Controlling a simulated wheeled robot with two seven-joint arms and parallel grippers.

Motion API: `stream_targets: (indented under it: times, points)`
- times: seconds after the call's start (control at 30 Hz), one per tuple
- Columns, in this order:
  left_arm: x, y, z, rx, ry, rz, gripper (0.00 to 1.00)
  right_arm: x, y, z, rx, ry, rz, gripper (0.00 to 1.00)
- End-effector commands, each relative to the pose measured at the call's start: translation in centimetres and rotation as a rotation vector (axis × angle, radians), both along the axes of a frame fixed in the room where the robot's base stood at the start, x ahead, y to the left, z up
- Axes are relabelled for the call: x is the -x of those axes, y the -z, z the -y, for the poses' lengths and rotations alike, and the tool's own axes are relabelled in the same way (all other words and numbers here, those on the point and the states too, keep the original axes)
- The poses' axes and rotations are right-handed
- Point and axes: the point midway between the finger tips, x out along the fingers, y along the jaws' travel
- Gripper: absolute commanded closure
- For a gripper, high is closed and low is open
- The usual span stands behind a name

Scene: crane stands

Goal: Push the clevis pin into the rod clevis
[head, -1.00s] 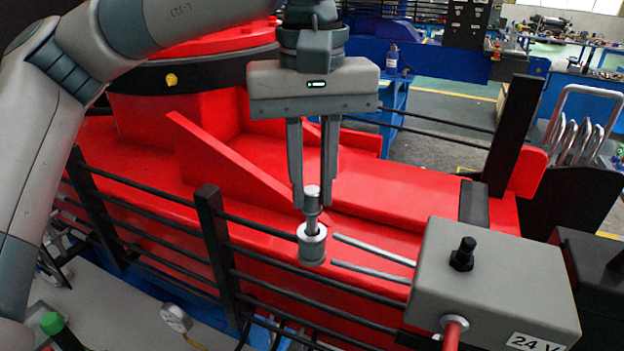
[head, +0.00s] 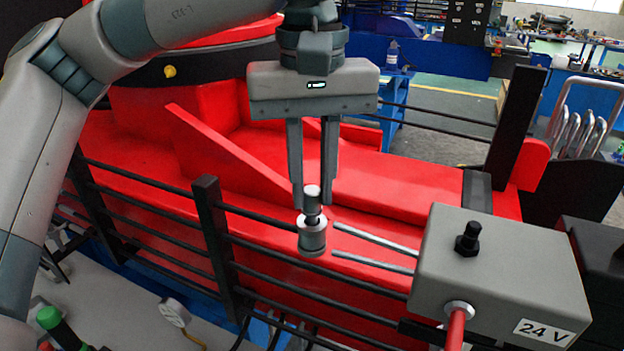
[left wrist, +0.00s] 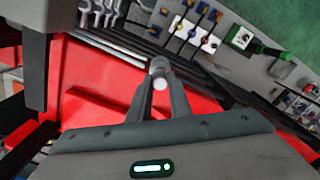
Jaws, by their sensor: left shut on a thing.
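The clevis pin (head: 312,194) is a grey metal pin with a wider head. It stands upright between the fingertips of my left gripper (head: 313,204), which is shut on it. The rod clevis (head: 312,240), a grey cylinder with a light rim, is directly below. A short stretch of the pin's thinner shank shows above the rim; its lower end is hidden inside the clevis. In the left wrist view the pin's round top (left wrist: 160,83) shows between the fingertips, with the clevis largely hidden beyond it. My right gripper is not in view.
Two thin grey rods (head: 375,240) run from near the clevis to a grey box (head: 500,265) marked 24 V, with a black knob on top. A black railing (head: 213,245) runs in front of the red machine body (head: 390,190). Open space surrounds the gripper above the railing.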

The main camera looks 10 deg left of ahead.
Motion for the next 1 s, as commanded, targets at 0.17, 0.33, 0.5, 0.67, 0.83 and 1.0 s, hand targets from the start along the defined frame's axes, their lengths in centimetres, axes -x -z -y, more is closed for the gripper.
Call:
stream_targets:
  times: [0.17, 0.33, 0.5, 0.67, 0.83, 1.0]
  points:
    - [0.0, 0.4, 0.0, 0.000, 0.000, 0.000, 1.00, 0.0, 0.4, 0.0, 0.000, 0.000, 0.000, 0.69]
    - [0.0, 0.7, 0.0, 0.001, 0.000, 0.000, 1.00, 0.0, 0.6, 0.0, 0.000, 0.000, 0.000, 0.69]
    - [0.0, 1.0, 0.0, 0.001, 0.000, 0.000, 1.00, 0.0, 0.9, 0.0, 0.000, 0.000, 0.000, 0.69]
    - [0.0, 1.3, 0.0, 0.001, 0.000, 0.000, 1.00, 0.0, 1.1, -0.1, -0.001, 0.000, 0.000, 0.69]
    - [0.0, 1.6, 0.0, 0.001, 0.001, 0.000, 1.00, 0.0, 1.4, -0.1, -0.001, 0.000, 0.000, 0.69]
    - [0.0, 1.6, 0.0, 0.001, 0.000, 0.000, 0.60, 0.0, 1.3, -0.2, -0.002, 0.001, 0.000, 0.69]
